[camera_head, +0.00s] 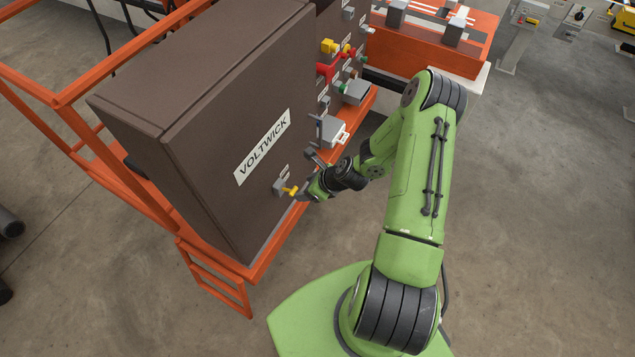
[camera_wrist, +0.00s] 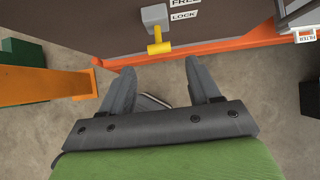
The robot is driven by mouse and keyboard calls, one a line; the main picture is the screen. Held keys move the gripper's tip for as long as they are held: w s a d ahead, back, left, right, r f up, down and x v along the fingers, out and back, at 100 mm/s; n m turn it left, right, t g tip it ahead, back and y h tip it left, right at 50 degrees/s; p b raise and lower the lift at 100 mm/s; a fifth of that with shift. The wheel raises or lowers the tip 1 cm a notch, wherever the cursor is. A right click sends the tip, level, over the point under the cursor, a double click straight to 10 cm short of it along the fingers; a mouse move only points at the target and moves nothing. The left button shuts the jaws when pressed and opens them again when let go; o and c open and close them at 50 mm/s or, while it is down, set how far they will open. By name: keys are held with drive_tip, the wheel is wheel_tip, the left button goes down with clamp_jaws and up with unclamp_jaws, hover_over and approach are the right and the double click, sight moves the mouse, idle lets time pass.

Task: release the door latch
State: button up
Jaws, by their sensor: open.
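The door latch is a small grey block with a yellow handle (camera_head: 290,190), low on the brown VOLTWICK cabinet door (camera_head: 215,150). In the wrist view the grey block (camera_wrist: 154,17) is at the top, with the yellow handle (camera_wrist: 158,44) sticking out below it. FREE and LOCK labels (camera_wrist: 184,15) are to its right; the handle is nearer LOCK. My gripper (camera_head: 302,191) is just right of the handle in the head view. In the wrist view my gripper (camera_wrist: 160,67) is open and empty, its fingertips apart and just short of the handle, which lies roughly midway between them.
An orange frame (camera_head: 90,120) carries the cabinet, and its orange rail (camera_wrist: 195,46) runs just below the latch in the wrist view. Other fittings, including a red one (camera_head: 325,72) and a grey box (camera_head: 331,131), are on the panel farther back. Floor right of my arm is clear.

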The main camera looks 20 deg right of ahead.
drive_tip(key=v, duration=0.7)
drive_tip(key=shift+r, duration=0.1)
drive_tip(key=s+a+r+n+g+h+b, duration=0.1)
drive_tip(key=s+a+r+n+h, duration=0.15)
drive_tip(key=r+n, duration=0.65)
drive_tip(key=s+a+r+n+g+h+b, duration=0.1)
drive_tip(key=s+r+n, duration=0.2)
drive_tip(key=r+n, duration=0.6)
drive_tip(key=s+a+r+n, duration=0.1)
drive_tip(key=s+r+n, duration=0.3)
drive_tip(key=s, duration=0.3)
drive_tip(key=s+a+r+n+t+b, duration=0.1)
drive_tip(key=s+r+n, duration=0.4)
drive_tip(key=s+n, duration=0.1)
drive_tip(key=shift+s+a+r+n+t+h+b, duration=0.2)
drive_tip(key=shift+s+a+n+t+h+b, duration=0.1)
drive_tip(key=shift+s+a+n+h, duration=0.2)
drive_tip(key=shift+s+d, duration=0.1)
drive_tip(key=shift+d, duration=0.05)
